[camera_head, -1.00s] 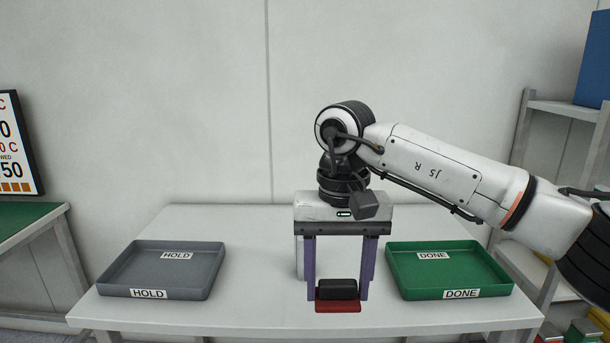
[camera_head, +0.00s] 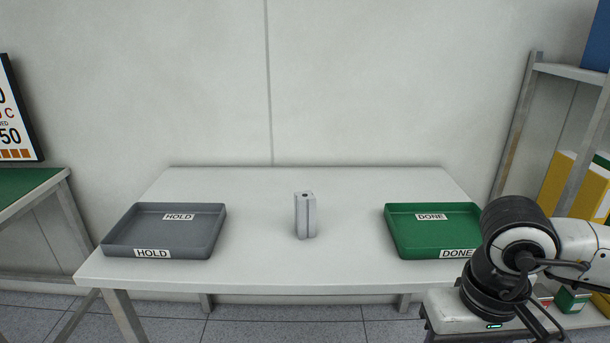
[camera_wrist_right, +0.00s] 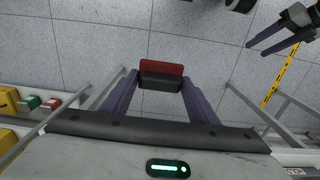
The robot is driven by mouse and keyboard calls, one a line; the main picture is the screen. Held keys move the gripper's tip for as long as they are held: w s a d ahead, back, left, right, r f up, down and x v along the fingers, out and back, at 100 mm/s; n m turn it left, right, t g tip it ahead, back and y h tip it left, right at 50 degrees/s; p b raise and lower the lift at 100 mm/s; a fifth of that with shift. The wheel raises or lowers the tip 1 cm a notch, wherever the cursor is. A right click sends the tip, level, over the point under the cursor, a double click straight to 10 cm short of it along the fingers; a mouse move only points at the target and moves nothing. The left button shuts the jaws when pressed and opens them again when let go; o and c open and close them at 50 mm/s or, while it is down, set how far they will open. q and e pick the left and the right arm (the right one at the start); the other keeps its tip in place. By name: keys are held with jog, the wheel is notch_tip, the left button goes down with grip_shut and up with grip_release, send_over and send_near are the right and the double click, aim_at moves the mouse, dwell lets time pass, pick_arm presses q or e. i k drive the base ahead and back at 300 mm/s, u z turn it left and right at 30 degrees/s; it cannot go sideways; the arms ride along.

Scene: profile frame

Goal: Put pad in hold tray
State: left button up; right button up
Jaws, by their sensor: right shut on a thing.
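The pad is a black block with a red layer; in the right wrist view the pad (camera_wrist_right: 161,80) sits between the purple fingers of my right gripper (camera_wrist_right: 159,84), which is shut on it. Bare floor lies behind it there. In the head view my right gripper's body shows at the lower right, in front of the table, with its fingers and the pad out of frame. The grey hold tray (camera_head: 120,247) stands empty at the table's left, far from this gripper. My left gripper (camera_wrist_right: 256,48) shows in the right wrist view's upper right corner, fingers apart and empty.
A pale upright profile block (camera_head: 305,216) stands mid-table. The green done tray (camera_head: 402,240) is empty at the right, partly behind my right wrist. The white table (camera_head: 260,262) is clear between the trays and the block. A shelf (camera_head: 565,72) stands at the right.

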aim_at(169, 233)
jog(key=k, duration=0.6)
jog(key=u, duration=0.7)
jog(key=i, duration=0.55)
jog(key=u, duration=0.85)
jog(key=i, duration=1)
jog(key=z, duration=0.55)
jog(key=i, duration=0.65)
jog(key=z, duration=0.45)
